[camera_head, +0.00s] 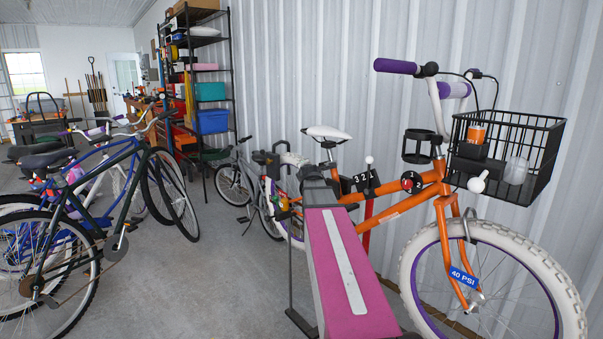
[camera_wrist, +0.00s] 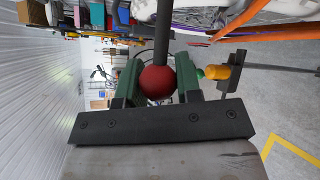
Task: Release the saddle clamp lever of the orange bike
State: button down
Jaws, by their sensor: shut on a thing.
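My pink arm link covers part of the bike's rear in the head view.
A black basket (camera_head: 535,140) hangs at the bike's handlebar. Near my fingers is a yellow knob (camera_wrist: 217,72) with a green tip. Several other bikes (camera_head: 100,190) stand at the left, with free concrete floor (camera_head: 215,285) between.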

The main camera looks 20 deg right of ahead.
jog(key=shift+w+a+r+y, duration=0.1)
jog(key=shift+a+r+y, duration=0.1)
jog(key=shift+r+y, duration=0.15)
jog(key=c, duration=0.8)
grip_release()
jog(key=shift+a, duration=0.1)
jog(key=shift+f, duration=0.1)
jog(key=shift+s, duration=0.8)
jog(key=v, duration=0.9)
jog(key=shift+s+a, duration=0.1)
jog(key=shift+a, duration=0.15)
